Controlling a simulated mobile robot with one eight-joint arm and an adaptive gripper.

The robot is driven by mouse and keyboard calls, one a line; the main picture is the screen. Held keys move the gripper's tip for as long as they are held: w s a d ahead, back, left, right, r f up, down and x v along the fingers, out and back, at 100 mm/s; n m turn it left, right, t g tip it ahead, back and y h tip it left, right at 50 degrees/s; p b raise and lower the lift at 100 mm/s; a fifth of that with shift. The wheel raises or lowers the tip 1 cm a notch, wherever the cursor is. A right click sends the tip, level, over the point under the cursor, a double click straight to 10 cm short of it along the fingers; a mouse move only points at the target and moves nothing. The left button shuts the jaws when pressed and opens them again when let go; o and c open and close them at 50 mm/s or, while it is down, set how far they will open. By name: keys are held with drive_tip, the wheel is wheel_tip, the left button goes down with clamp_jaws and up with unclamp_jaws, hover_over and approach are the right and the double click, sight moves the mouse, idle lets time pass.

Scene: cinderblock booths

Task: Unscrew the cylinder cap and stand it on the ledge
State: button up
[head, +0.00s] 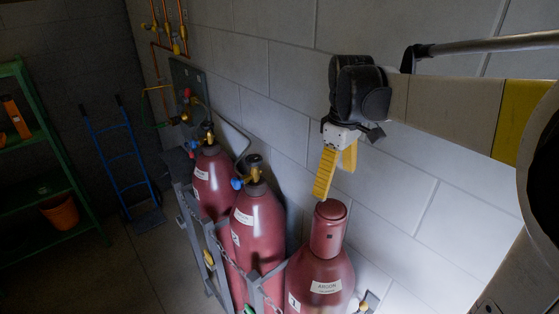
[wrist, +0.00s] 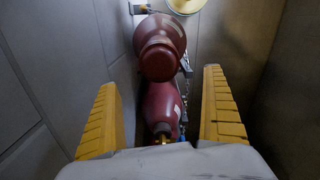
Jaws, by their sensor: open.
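The cylinder cap (head: 330,228) is a dark red, rounded cover on top of the nearest cylinder (head: 318,272), which carries a white ARGON label. My gripper (head: 334,182) is open and empty, with its yellow fingers pointing down just above and slightly left of the cap, apart from it. In the wrist view my two fingers (wrist: 160,80) are spread wide. A dark red rounded shape that looks like the cap (wrist: 160,45) shows between and beyond the tips. I cannot make out the ledge for certain in either view.
Two more red cylinders (head: 252,228) (head: 212,180) with valves stand to the left in a grey metal rack (head: 215,262). The block wall (head: 430,150) is close behind. A blue hand truck (head: 122,150) and green shelf (head: 40,175) stand farther left beyond open floor (head: 140,255).

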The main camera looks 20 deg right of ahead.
wheel_tip(320, 180, down, 13)
drive_tip(key=b, duration=0.9)
drive_tip(key=shift+d, duration=0.1)
drive_tip(key=c, duration=1.4)
drive_tip(key=n, duration=0.4)
drive_tip(key=shift+n, duration=1.4)
